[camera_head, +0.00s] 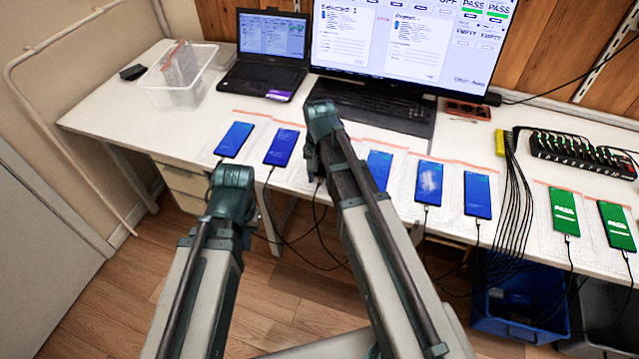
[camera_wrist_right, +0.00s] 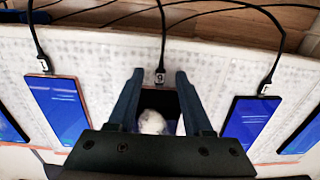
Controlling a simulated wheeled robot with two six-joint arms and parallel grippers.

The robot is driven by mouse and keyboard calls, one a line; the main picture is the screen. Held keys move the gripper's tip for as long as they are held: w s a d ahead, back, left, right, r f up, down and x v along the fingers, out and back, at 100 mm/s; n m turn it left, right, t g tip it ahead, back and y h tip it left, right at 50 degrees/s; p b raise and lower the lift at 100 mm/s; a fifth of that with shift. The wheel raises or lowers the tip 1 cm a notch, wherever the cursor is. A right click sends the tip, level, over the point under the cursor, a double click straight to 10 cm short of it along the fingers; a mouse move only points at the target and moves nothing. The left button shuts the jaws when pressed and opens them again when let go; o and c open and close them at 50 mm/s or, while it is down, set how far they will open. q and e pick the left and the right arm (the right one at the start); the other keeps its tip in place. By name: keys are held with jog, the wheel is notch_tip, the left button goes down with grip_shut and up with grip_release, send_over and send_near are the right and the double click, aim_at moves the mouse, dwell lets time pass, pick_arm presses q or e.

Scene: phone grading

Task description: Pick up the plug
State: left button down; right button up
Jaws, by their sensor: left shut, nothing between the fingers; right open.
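In the right wrist view, a black cable ends in a small plug (camera_wrist_right: 160,77) with a light label, at the edge of a dark phone (camera_wrist_right: 160,112). My right gripper (camera_wrist_right: 159,74) is open, its two fingers on either side of the plug in the picture. I cannot tell whether they touch it or how far above it they are. In the head view the right gripper (camera_head: 322,112) is over the row of phones and hides the phone and plug beneath. My left gripper (camera_head: 232,176) is shut and empty, in front of the table edge.
More blue phones (camera_head: 428,183) with cables lie on pale sheets to both sides. Two green PASS phones (camera_head: 564,211) lie at the right. A laptop (camera_head: 268,50), keyboard (camera_head: 370,108), clear bin (camera_head: 178,80) and black hub (camera_head: 582,152) stand behind. Cables hang over the front edge.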

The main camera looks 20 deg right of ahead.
grip_shut()
dwell(0.3)
pick_arm(q)
jog(key=shift+r, duration=0.1)
